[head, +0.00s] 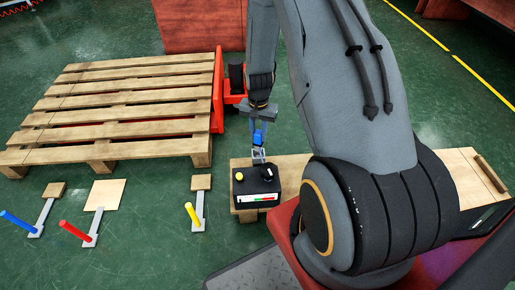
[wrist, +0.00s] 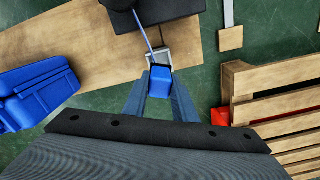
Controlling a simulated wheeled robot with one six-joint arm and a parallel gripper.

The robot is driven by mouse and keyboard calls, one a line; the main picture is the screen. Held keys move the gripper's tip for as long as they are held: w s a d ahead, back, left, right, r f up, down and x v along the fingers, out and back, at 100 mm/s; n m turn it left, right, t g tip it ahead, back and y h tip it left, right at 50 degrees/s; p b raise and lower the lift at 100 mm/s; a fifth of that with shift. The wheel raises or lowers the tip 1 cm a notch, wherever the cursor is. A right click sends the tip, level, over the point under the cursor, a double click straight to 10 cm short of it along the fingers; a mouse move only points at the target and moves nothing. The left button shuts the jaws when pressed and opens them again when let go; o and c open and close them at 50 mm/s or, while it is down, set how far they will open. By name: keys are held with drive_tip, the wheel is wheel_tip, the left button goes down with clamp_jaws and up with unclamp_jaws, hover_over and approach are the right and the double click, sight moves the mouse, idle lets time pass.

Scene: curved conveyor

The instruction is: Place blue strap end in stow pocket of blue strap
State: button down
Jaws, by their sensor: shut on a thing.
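My gripper (wrist: 161,98) is shut on a small blue block (wrist: 164,80), which I take as the blue strap end. A thin blue line (wrist: 144,30) runs from near this block up to a black box (wrist: 155,9). A pale grey square frame (wrist: 156,57) lies just beyond the block; whether they touch I cannot tell. In the head view, blue shows at my gripper (head: 258,147), just above the black box (head: 256,187) with its yellow knob. I cannot make out a stow pocket for certain.
A bulky blue case (wrist: 35,92) lies at left in the wrist view. A wooden board (wrist: 100,45) lies under the black box. A wooden pallet (head: 120,105) with a red end is close by. Blue (head: 17,222), red (head: 75,231) and yellow (head: 192,215) handles stand at left.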

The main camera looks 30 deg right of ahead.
sight(258, 143)
drive_tip(key=shift+f+b, duration=0.5)
drive_tip(key=shift+f, duration=2.25)
drive_tip(key=c, duration=1.5)
unclamp_jaws()
drive_tip(key=shift+f, duration=0.15)
drive_tip(key=shift+o, duration=0.3)
